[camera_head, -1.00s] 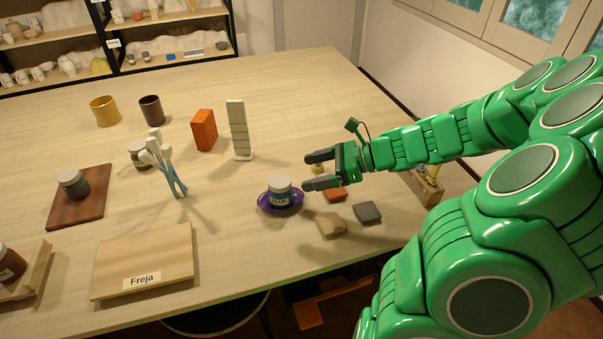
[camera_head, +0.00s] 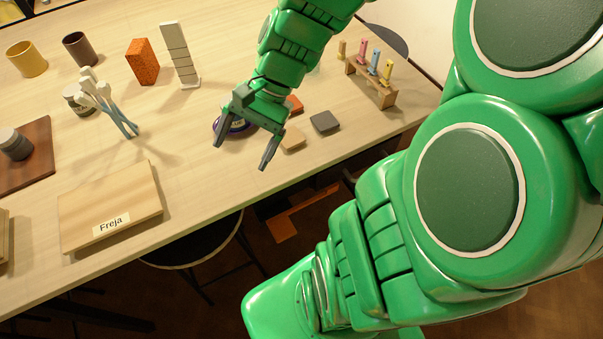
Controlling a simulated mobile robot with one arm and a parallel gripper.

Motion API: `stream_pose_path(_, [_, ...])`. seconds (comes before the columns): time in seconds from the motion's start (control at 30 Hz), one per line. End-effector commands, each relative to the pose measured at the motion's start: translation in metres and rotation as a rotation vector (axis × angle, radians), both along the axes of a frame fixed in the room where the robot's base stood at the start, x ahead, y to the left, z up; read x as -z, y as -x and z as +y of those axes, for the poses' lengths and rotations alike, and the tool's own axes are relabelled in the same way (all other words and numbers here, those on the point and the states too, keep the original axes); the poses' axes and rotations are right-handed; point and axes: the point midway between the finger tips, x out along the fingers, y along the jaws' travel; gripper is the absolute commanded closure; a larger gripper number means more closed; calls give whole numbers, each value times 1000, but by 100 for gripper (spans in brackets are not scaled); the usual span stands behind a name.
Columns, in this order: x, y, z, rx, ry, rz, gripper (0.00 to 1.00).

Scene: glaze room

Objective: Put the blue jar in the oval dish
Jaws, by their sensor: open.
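The purple oval dish (camera_head: 216,124) lies on the table, mostly covered by my gripper (camera_head: 245,148) in the head view. Its left rim shows beside a finger. A second ago a jar with a blue label and grey lid stood upright on this dish. Now my gripper hides nearly all of that jar, and I cannot make out its pose. My gripper points down toward the table's front edge with its two fingers spread apart. The fingers appear in front of the dish; I cannot tell whether they touch anything.
Terracotta, tan and grey tiles (camera_head: 324,122) lie right of the dish. A rack of coloured pieces (camera_head: 371,85) stands farther right. Left are a board marked Freja (camera_head: 108,206), brushes (camera_head: 112,105) before another jar (camera_head: 76,98), and a grey-lidded jar (camera_head: 16,145) on a dark board (camera_head: 33,173).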

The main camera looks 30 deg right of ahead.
Motion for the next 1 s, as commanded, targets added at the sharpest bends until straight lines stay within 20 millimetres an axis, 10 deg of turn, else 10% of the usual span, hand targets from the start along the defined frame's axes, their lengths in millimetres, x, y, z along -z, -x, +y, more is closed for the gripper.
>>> stream_pose_path(0.5, [-14,97,-23,-600,347,-196,14])
stream_pose_path(1.0, [-25,125,-50,-801,476,-252,14])
